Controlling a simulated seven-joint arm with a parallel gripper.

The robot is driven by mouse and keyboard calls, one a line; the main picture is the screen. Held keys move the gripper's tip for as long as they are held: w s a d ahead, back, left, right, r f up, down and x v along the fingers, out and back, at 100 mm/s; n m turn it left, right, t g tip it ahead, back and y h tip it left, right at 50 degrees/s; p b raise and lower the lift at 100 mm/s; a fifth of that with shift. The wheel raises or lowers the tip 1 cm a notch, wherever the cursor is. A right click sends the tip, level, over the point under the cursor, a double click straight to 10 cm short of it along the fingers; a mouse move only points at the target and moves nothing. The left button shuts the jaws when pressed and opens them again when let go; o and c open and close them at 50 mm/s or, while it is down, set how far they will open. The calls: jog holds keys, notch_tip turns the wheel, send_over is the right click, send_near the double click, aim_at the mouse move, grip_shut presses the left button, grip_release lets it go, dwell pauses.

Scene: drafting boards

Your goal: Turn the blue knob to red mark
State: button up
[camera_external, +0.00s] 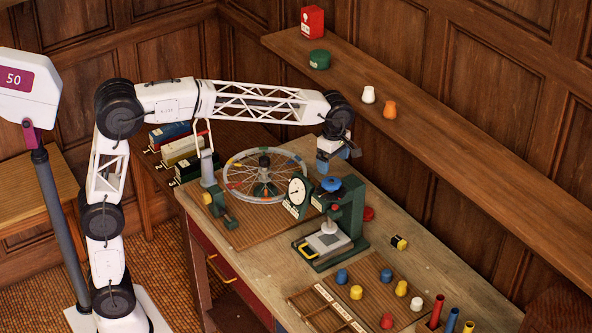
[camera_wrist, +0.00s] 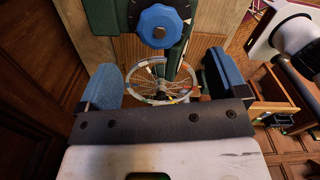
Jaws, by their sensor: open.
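The blue knob (camera_external: 331,184) sits on top of a dark green stand (camera_external: 352,212) with a round white dial gauge (camera_external: 297,191) at its left. I cannot make out the red mark for certain. My gripper (camera_external: 338,159) is above the knob, apart from it. In the wrist view my gripper (camera_wrist: 162,82) has its two blue fingers wide apart with nothing between them at their level; the knob lies beyond them.
A spoked wheel (camera_external: 265,176) lies left of the stand. Several coloured pegs and discs stand on a board (camera_external: 310,307) at the front. A wall shelf (camera_external: 345,72) carries small containers. Black-and-yellow piece (camera_external: 399,242) lies on the bench at right.

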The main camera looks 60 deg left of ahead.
aim_at(332, 182)
jog(key=shift+f, duration=0.1)
dwell(0.3)
jog(key=shift+f, duration=3.85)
jog(key=shift+c, duration=0.3)
jog(key=c, duration=0.9)
jog(key=shift+m, duration=0.4)
